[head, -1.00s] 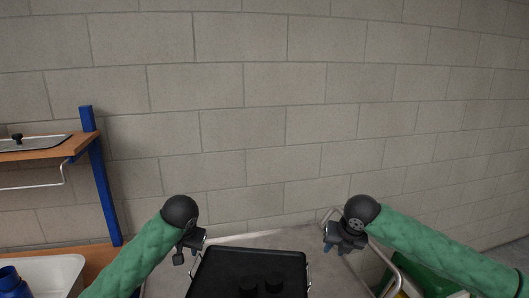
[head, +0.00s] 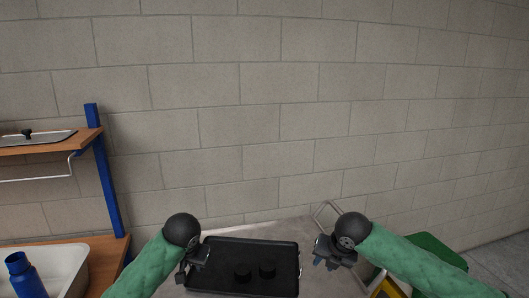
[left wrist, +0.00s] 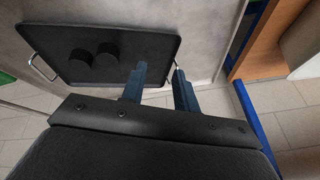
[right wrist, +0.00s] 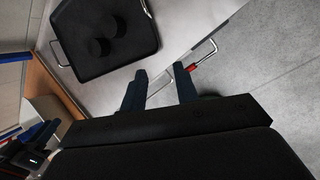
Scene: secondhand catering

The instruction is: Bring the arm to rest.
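My left gripper (head: 188,268) hangs over the left end of a black tray (head: 225,283). Its two blue-grey fingers show apart and empty in the left wrist view (left wrist: 160,82), beside a tray handle; whether they touch it I cannot tell. My right gripper (head: 330,262) is to the right of the tray, clear of it. Its fingers show apart with nothing between them in the right wrist view (right wrist: 160,85). Two black round objects, a left one (head: 242,271) and a right one (head: 267,269), stand on the tray.
The tray lies on a grey metal cart top (head: 318,282) with a metal rail (head: 326,212). A green bin (head: 440,255) is right. A block wall stands behind.

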